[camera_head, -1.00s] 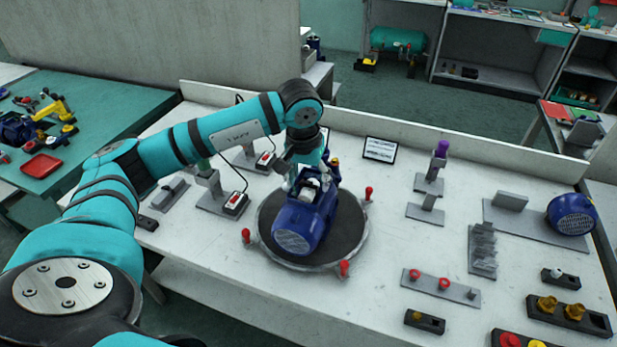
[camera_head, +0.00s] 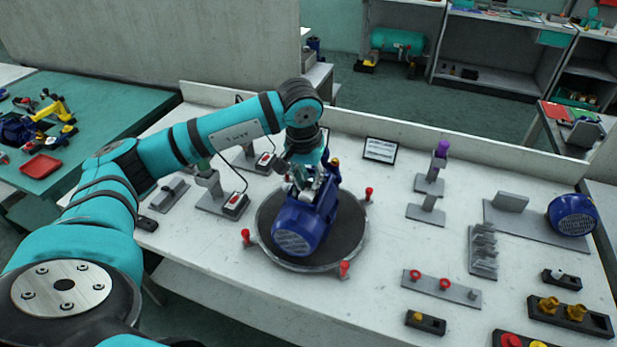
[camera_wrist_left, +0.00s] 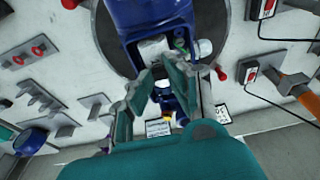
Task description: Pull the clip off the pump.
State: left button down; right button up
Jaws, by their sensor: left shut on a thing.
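The blue pump (camera_head: 299,228) stands on a round dark turntable (camera_head: 345,238) in the middle of the bench. The pump's blue body (camera_wrist_left: 150,14) also fills the top middle of the left wrist view. My left gripper (camera_head: 313,184) reaches down onto the top of the pump at its far end. In the left wrist view its two fingers (camera_wrist_left: 162,78) point at the pump's pale upper part (camera_wrist_left: 153,47). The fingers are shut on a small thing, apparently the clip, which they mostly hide. I cannot tell whether it is still seated. My right gripper is not in view.
Red knobs (camera_head: 345,268) stand around the turntable's rim. Grey stands with red-buttoned boxes (camera_head: 235,204) and cables are at the left. A small sign (camera_head: 380,149) stands behind. Racks (camera_head: 482,250) and a second blue motor (camera_head: 572,214) are at the right.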

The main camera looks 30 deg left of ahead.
pick_arm(q)
jog(key=shift+r, duration=0.2)
dwell(1.0)
jog(key=shift+w+p+v, duration=0.2)
jog(key=shift+p+v, duration=0.45)
jog(key=shift+v, duration=0.35)
jog(key=shift+w+p+v, duration=0.2)
jog(key=shift+p+v, duration=0.4)
jog(key=shift+v, duration=0.4)
